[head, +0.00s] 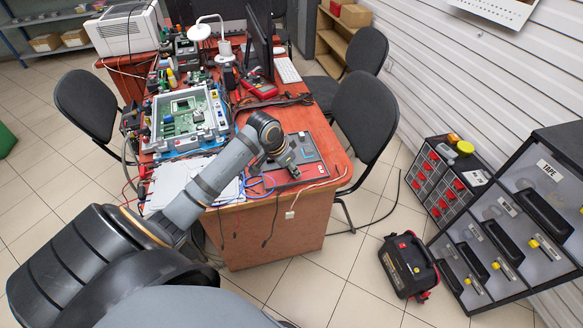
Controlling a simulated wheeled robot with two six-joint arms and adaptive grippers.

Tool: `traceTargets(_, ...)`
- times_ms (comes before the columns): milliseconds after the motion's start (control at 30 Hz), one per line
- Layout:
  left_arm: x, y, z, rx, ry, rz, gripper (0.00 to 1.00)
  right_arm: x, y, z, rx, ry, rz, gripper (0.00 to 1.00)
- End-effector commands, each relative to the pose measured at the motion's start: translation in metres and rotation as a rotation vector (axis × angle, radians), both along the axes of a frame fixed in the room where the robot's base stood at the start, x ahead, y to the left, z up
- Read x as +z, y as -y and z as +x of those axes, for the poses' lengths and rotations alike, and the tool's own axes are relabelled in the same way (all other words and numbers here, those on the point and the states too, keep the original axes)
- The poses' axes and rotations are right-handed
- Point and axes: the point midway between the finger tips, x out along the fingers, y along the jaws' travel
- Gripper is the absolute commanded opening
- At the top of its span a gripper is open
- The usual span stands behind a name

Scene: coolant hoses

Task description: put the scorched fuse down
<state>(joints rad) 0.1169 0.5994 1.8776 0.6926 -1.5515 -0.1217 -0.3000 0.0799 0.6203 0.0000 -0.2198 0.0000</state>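My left arm reaches in from the lower left over the orange-red desk (262,213). My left gripper (292,171) is above or at a flat dark grey panel (309,150) near the desk's front right corner. The gripper is small and dark here, so I cannot tell whether its fingers are open or shut, or whether they hold anything. I cannot make out the scorched fuse; it may be hidden by the gripper or too small to see. My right gripper is not in view.
An open device with a green circuit board (186,112) and a white sheet-like item (180,184) lie left of the panel. Cables cross the desk. Office chairs (362,112) stand alongside. A black-and-red case (408,266) and drawer units (498,228) are on the right.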

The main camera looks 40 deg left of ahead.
Motion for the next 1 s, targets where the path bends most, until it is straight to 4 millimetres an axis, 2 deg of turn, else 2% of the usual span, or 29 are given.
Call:
traceTargets(100, 0.000, 0.000, 0.000, 0.000, 0.000, 0.000, 0.44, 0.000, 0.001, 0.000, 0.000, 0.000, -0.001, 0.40)
traceTargets(433, 0.006, -0.001, 0.000, -0.001, 0.001, 0.001, 0.44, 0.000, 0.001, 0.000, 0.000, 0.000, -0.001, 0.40)
traceTargets(567, 0.028, -0.005, -0.008, -0.001, 0.002, 0.007, 0.44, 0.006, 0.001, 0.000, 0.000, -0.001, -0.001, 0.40)
traceTargets(700, 0.065, -0.009, -0.023, -0.003, 0.001, 0.010, 0.44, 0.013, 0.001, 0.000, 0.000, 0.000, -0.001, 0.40)
traceTargets(800, 0.084, -0.013, -0.030, -0.002, 0.001, 0.009, 0.44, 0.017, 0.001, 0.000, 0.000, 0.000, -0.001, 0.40)
traceTargets(1000, 0.107, -0.015, -0.040, -0.001, 0.002, 0.005, 0.44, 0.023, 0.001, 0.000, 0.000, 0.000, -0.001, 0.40)
